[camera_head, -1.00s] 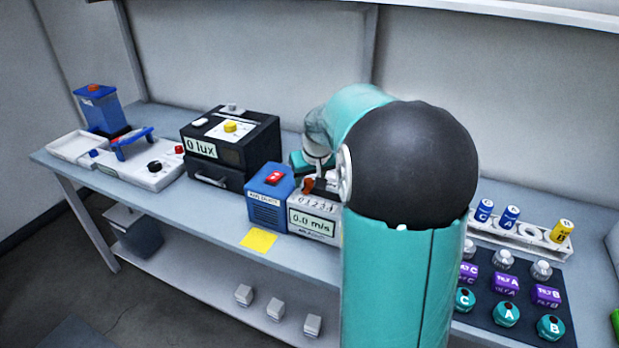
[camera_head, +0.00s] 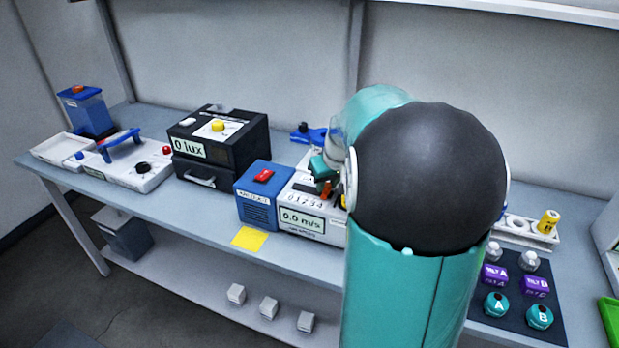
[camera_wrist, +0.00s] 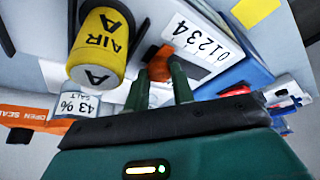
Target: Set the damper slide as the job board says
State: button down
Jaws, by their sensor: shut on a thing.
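The air duct unit (camera_head: 297,215) has a blue end box, a display reading 0.0 m/s and a scale (camera_head: 305,200) marked 0 to 4. The orange damper slide knob (camera_head: 326,190) stands behind the scale, near its 4 end; the exact mark is hard to read. In the wrist view, my gripper (camera_wrist: 165,78) is shut on the orange knob (camera_wrist: 158,66), with the scale (camera_wrist: 202,42) beyond it. My arm covers the unit's right part. The job board is not in view.
A yellow AIR A cylinder (camera_wrist: 100,45) stands close beside my fingers. The black lux box (camera_head: 220,150) is to the left. A yellow note (camera_head: 249,238) lies at the front edge. A dark mat (camera_head: 515,300) with teal and purple parts lies to the right.

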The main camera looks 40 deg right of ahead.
jog(key=shift+s+d, duration=0.15)
jog(key=shift+s, duration=0.05)
jog(key=c, duration=1.2)
grip_release()
jog(key=shift+s, duration=0.15)
jog(key=v, duration=1.3)
jog(key=shift+r, duration=0.3)
jog(key=s+a+n, duration=0.1)
jog(key=s+a, duration=0.2)
jog(key=a, duration=1.3)
jog(key=s+a+f, duration=0.1)
jog(key=s+a, duration=0.2)
jog(key=a, duration=0.1)
jog(key=s+a+f+n+t, duration=0.1)
jog(key=s+a+f, duration=0.1)
jog(key=a, duration=0.2)
jog(key=s+a+f+n+y, duration=0.1)
jog(key=s+a+f, duration=0.1)
jog(key=s+a, duration=0.1)
jog(key=shift+s+a+f, duration=0.1)
jog(key=shift+s+a, duration=0.1)
jog(key=shift+a, duration=0.25)
jog(key=shift+s+a+f, duration=0.1)
jog(key=shift+s+a, duration=0.05)
jog(key=shift+a, duration=0.3)
